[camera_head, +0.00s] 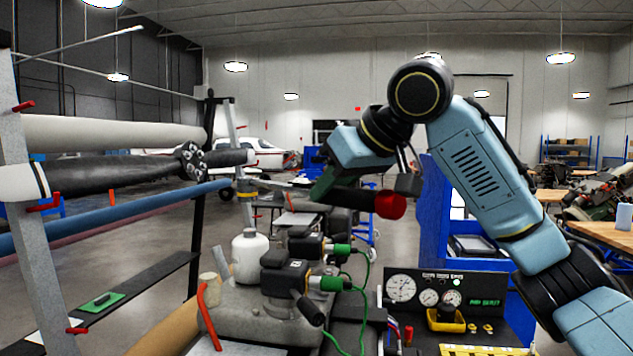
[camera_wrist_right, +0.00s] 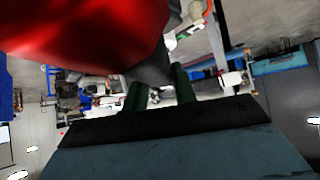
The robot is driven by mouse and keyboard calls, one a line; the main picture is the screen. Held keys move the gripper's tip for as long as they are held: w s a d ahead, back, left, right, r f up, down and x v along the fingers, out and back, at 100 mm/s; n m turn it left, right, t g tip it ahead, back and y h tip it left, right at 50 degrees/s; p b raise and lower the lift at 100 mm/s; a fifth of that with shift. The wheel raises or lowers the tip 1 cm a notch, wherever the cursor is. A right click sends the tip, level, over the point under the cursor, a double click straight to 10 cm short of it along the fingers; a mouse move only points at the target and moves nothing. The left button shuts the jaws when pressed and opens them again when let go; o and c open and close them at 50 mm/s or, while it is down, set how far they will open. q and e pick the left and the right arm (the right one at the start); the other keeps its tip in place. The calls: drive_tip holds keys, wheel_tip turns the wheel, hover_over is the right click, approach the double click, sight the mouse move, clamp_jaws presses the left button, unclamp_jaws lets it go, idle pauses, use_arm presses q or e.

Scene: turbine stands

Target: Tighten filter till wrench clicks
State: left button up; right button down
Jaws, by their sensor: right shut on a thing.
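My right gripper (camera_head: 322,185) is high above the bench in the head view, its green fingers shut on a wrench-like tool. The tool has a black handle (camera_head: 352,197) and a red end (camera_head: 391,205), and lies roughly level. The red part (camera_wrist_right: 90,35) fills the upper left of the right wrist view, close to the green fingers (camera_wrist_right: 158,92). A white canister (camera_head: 250,258), possibly the filter, stands upright on a grey block (camera_head: 245,305), below and left of the tool and apart from it. My left gripper is not in view.
Black fittings (camera_head: 284,275) with green connectors and cables stand on the block beside the canister. A gauge panel (camera_head: 425,288) and yellow tray (camera_head: 446,320) are at the right. A propeller rack (camera_head: 25,180) is at the left. A blue panel (camera_head: 440,225) stands behind my right arm.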

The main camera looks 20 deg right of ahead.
drive_tip(key=shift+s+f+b, duration=0.1)
drive_tip(key=shift+s+b, duration=0.15)
drive_tip(key=shift+b, duration=0.1)
wheel_tip(320, 180, down, 3)
drive_tip(key=b, duration=0.3)
drive_tip(key=shift+s+r, duration=0.1)
drive_tip(key=shift+r, duration=0.1)
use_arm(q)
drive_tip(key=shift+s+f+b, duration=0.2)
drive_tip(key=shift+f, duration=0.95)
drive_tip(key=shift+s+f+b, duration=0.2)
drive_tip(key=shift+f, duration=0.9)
use_arm(e)
drive_tip(key=shift+f, duration=0.75)
drive_tip(key=shift+s+f, duration=0.15)
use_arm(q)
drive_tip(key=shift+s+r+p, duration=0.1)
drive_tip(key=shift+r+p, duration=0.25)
use_arm(e)
drive_tip(key=shift+f, duration=0.25)
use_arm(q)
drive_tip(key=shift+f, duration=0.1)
use_arm(e)
drive_tip(key=shift+f, duration=0.65)
drive_tip(key=shift+d+f, duration=0.1)
drive_tip(key=shift+f, duration=0.25)
